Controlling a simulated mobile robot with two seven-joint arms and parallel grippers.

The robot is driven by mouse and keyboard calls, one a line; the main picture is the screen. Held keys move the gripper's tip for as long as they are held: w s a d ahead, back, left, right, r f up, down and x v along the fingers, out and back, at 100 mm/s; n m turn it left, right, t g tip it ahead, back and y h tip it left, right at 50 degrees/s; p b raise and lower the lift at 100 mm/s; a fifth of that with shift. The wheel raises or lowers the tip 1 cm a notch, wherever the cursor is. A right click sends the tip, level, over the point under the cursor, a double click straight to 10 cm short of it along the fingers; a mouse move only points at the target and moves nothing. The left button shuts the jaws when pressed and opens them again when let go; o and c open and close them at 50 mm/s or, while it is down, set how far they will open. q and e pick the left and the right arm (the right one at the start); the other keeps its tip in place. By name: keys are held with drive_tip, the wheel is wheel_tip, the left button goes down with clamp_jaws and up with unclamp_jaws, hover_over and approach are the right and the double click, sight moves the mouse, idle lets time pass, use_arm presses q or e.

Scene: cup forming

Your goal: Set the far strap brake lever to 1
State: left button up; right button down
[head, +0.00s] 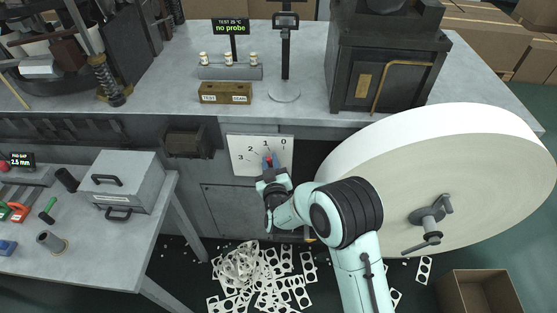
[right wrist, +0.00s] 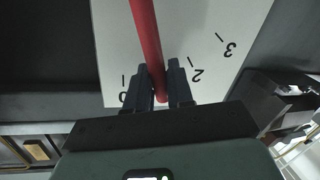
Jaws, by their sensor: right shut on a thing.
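The strap brake's white scale plate (head: 242,148), marked 3, 2, 1, 0 from left to right, is on the front of the bench. My right gripper (head: 268,172) is in front of it, shut on the red lever (head: 267,160). In the right wrist view the red lever (right wrist: 147,40) runs down between the two dark fingers (right wrist: 161,88) against the plate (right wrist: 190,30). There 0, 2 and 3 show; the 1 is hidden behind the lever and fingers. In the head view the lever is just below the 1. My left gripper is not in view.
A large white roll (head: 430,170) with a crank stands close to the right of my arm. Punched scrap (head: 255,275) lies on the floor below. A side table (head: 110,240) with a grey box (head: 122,180) is at left. An open carton (head: 482,290) is at lower right.

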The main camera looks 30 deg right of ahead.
drive_tip(key=shift+a+f, duration=0.1)
drive_tip(key=c, duration=1.2)
unclamp_jaws()
drive_tip(key=shift+o, duration=0.2)
drive_tip(key=v, duration=1.3)
drive_tip(key=shift+s, duration=0.2)
